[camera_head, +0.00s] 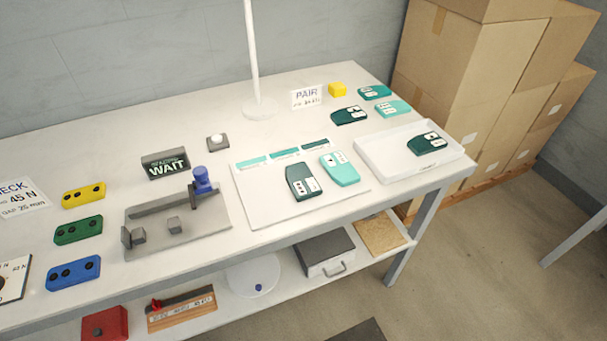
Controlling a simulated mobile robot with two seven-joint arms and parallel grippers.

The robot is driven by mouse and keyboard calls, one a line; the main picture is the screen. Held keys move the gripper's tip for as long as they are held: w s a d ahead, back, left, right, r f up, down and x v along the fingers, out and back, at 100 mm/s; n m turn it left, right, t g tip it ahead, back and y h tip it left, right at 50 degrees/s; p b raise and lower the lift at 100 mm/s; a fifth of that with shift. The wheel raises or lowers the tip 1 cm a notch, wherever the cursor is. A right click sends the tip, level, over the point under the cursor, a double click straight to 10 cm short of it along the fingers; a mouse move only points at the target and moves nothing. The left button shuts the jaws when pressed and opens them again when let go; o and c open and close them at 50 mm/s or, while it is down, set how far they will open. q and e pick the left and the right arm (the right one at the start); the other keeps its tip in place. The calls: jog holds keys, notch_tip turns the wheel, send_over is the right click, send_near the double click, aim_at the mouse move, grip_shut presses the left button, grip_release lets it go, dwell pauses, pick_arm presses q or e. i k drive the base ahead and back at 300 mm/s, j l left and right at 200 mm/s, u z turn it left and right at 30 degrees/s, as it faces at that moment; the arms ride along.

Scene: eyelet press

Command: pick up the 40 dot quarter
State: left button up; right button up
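Several shoe-quarter-like pieces in green shades lie on the table, each with small white labels. A dark green piece (296,178) and a light teal piece (345,174) lie side by side on a white mat (262,213). Another dark green piece (420,146) lies in a white tray (385,168) at the right. At the back right are a dark green piece (345,118), a mid-teal piece (370,91) and a light teal piece (388,111). The label print is too small to read, so I cannot tell which is the 40 dot quarter. Neither gripper is in view.
A grey fixture (205,230) with a blue-topped part (202,180) stands left of the mat. A "WAIT" sign (166,164), a button box (217,141), a white pole (252,60) and a "PAIR" card (307,96) stand behind. Yellow, green and blue blocks (74,273) are at left.

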aim_at(305, 186)
jog(key=i+l+u, duration=0.4)
jog(key=j+z, duration=0.1)
jog(key=z, duration=0.35)
jog(key=j+z, duration=0.1)
jog(key=z, duration=0.35)
jog(key=j+z, duration=0.1)
jog(key=z, duration=0.75)
jog(key=k+j, duration=0.05)
